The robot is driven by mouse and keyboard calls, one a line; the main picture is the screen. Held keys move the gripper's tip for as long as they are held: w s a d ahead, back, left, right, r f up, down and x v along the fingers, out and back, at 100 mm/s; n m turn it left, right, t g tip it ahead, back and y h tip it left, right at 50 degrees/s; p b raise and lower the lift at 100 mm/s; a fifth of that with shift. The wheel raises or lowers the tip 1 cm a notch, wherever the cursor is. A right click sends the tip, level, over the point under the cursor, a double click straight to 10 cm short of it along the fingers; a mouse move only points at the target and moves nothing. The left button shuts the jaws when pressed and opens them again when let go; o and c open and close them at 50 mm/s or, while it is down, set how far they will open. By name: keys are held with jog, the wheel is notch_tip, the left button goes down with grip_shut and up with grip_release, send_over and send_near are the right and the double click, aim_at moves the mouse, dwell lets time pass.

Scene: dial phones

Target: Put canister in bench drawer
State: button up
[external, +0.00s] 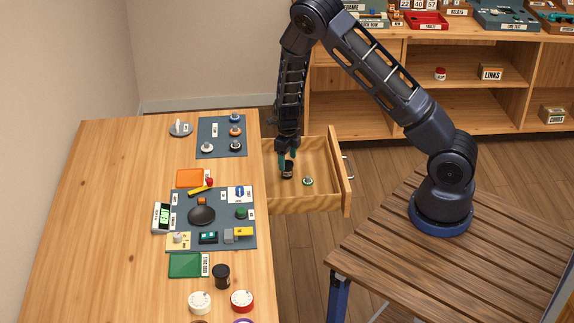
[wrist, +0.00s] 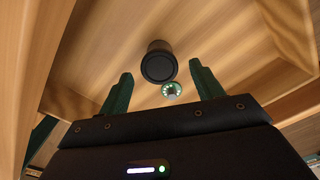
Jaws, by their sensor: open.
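A small black canister (external: 288,169) is inside the open wooden bench drawer (external: 307,204), towards its left side. My gripper (external: 287,156) is over it with its fingers pointing down. In the wrist view the canister (wrist: 158,64) shows between and just beyond the two green fingertips (wrist: 160,72). The fingers are spread, with visible gaps on both sides of it. Whether its base rests on the drawer floor is hard to tell. Another black canister (external: 221,276) stands upright on the bench near its right edge.
A small round green-ringed piece (external: 308,181) lies in the drawer right of the canister; the wrist view shows it too (wrist: 172,89). The bench (external: 110,210) holds mats, dials and small parts. A slatted table (external: 400,265) bears my base. Shelves (external: 470,105) stand behind.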

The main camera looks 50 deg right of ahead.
notch_tip(320, 180, up, 10)
jog(key=f, duration=0.1)
notch_tip(320, 180, up, 13)
jog(key=n+y, duration=0.2)
jog(key=n, duration=0.5)
send_over(287, 164)
jog(key=s+a, duration=0.2)
jog(key=s, duration=0.3)
jog(key=s+r+n+t, duration=0.2)
jog(key=s+r+n, duration=0.65)
jog(key=r, duration=0.45)
jog(key=s+r+n+t, duration=0.1)
jog(key=s+r+n, duration=0.3)
jog(key=s+n, duration=0.2)
jog(key=s+d+r+n+h, duration=0.1)
jog(key=s+r+n, duration=0.3)
jog(key=s, duration=0.5)
jog(key=s+r+n+t+h, duration=0.1)
jog(key=s+r+n, duration=0.3)
jog(key=s+n, duration=0.3)
jog(key=shift+s+d+n+t, duration=0.15)
jog(key=shift+s+n+t, duration=0.2)
jog(key=shift+n, duration=0.3)
